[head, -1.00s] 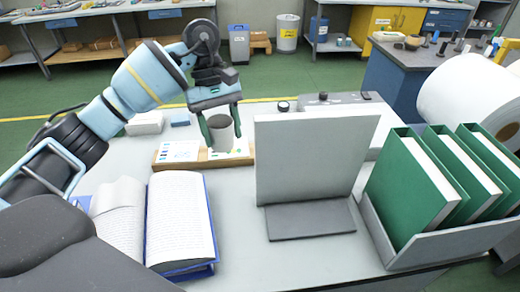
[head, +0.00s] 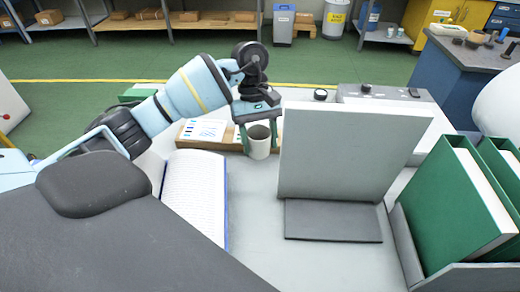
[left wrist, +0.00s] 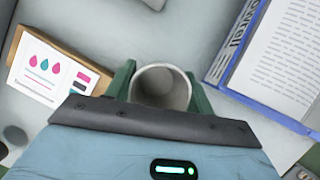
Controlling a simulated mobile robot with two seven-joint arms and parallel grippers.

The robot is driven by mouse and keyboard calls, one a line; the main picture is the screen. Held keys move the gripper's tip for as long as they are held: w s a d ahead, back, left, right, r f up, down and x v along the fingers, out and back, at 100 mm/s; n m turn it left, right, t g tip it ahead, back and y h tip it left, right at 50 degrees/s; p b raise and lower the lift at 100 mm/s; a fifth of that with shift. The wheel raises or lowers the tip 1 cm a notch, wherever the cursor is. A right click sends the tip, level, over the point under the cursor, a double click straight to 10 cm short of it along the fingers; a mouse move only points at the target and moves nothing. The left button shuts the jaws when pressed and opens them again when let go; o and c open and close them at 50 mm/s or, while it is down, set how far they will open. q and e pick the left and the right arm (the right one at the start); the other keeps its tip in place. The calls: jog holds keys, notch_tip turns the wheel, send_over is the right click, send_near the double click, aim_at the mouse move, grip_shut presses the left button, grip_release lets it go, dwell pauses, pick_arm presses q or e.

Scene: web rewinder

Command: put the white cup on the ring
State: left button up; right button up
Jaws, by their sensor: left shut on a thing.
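The white cup (head: 259,147) is upright between the green fingers of my left gripper (head: 259,137), which is shut on it. In the head view it is just left of the grey upright panel, in front of the right end of a wooden stand. I cannot tell whether its base touches the table. The left wrist view looks down into the cup's open, empty mouth (left wrist: 161,86), with a finger of the left gripper (left wrist: 161,92) on each side. I cannot make out a ring in any view. My right gripper is not in view.
The grey panel (head: 345,150) with its flat foot stands close right of the cup. Green binders (head: 465,205) stand further right. An open book (head: 195,195) lies front left. The wooden stand (head: 212,143) holds printed cards. Grey table (head: 262,215) is clear before the cup.

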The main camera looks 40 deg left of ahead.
aim_at(259, 151)
pick_arm(q)
jog(key=shift+f, duration=1.9)
jog(key=shift+f, duration=0.1)
jog(key=shift+f, duration=0.15)
jog(key=o, duration=1)
jog(key=shift+c, duration=0.2)
